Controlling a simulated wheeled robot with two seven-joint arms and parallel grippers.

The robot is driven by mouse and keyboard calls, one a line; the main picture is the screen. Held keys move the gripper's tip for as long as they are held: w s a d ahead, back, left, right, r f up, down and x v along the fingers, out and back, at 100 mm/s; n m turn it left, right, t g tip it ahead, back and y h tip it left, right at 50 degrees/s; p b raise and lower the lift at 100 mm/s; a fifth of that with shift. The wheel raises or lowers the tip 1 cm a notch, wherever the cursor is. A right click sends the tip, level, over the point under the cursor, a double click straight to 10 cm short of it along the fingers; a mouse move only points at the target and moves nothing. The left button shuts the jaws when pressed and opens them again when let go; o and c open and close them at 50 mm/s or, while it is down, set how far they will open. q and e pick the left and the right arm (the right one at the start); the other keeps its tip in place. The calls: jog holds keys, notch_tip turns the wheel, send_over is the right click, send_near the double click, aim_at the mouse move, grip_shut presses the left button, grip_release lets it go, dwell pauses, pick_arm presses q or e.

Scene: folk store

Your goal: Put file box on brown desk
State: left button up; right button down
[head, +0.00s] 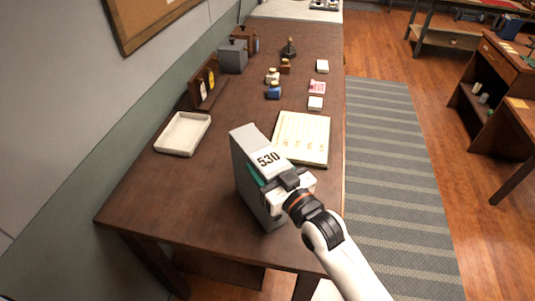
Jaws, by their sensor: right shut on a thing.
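A grey file box (251,160) marked "530" stands upright near the front edge of the brown desk (165,205) in the head view. My right gripper (275,186) is shut on the file box at its right side. The gripper hides part of that side. Whether the box's base touches the desk top cannot be told. My left gripper is not in view.
A white tray (183,133) lies left of the box. A cream board (302,137) lies just behind it. Small bottles (273,91), small boxes and a grey box (233,57) stand farther back. The desk's front left is clear.

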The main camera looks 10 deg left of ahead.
dwell(0.4)
jog(key=shift+c, duration=2)
grip_release()
jog(key=shift+f, duration=0.15)
jog(key=shift+s, duration=0.1)
jog(key=b+v, duration=0.2)
jog(key=v, duration=1)
jog(key=shift+r, duration=0.2)
